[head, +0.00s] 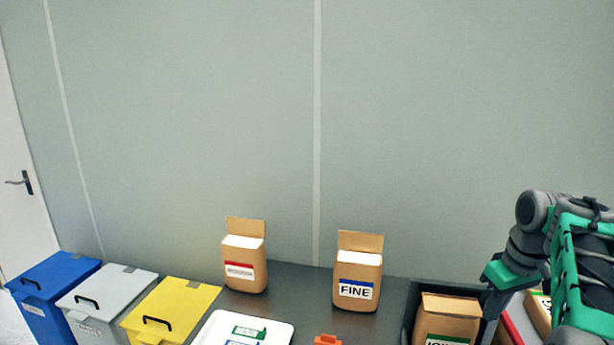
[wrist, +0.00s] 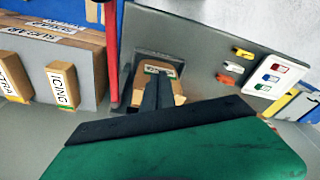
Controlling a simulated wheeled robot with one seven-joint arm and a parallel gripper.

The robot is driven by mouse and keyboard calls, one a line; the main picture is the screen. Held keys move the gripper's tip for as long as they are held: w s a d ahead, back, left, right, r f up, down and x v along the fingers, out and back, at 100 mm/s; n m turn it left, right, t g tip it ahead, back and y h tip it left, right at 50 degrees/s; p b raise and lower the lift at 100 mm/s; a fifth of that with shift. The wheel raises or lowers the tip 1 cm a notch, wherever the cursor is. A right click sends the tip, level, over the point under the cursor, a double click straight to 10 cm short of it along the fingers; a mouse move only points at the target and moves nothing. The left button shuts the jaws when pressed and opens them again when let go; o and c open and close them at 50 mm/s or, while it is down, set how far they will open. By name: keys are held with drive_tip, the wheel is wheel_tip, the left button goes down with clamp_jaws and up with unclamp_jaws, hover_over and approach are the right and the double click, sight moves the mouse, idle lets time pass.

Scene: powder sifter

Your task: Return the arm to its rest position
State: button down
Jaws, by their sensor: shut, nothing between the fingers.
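My arm (head: 570,265) shows at the right edge of the head view, raised and bent, in green and grey. Its fingertips are not clear there. In the wrist view my gripper (wrist: 159,78) has its dark fingers together, with nothing between them. The fingers overlap the view of an open tan carton (wrist: 152,69) with a green label in a dark tray. I cannot tell how far above it they are. The carton also shows in the head view (head: 448,306), close to the left of my arm.
A FINE carton (head: 357,268) and a red-labelled carton (head: 245,270) stand on the dark counter. A white tray (head: 277,323) and an orange piece (head: 327,340) lie in front. Blue, grey and yellow bins (head: 172,300) stand left. A red upright (wrist: 111,50) is beside the carton.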

drive_tip(key=s+a+f+m, duration=0.3)
drive_tip(key=s+f+m, duration=0.1)
drive_tip(key=f, duration=0.3)
drive_tip(key=s+a+f+m, duration=0.2)
drive_tip(key=s+f+m, duration=0.2)
drive_tip(key=f, duration=0.2)
drive_tip(key=s+a+n+h, duration=0.1)
drive_tip(key=s+a+n, duration=0.3)
drive_tip(key=a, duration=0.7)
drive_tip(key=a+r+n+t, duration=0.1)
drive_tip(key=a+r, duration=0.2)
drive_tip(key=a, duration=0.5)
drive_tip(key=shift+w+r+n+t+y, duration=0.25)
drive_tip(key=shift+r+n+t+y, duration=0.05)
drive_tip(key=shift+n+t, duration=0.1)
drive_tip(key=shift+d, duration=0.1)
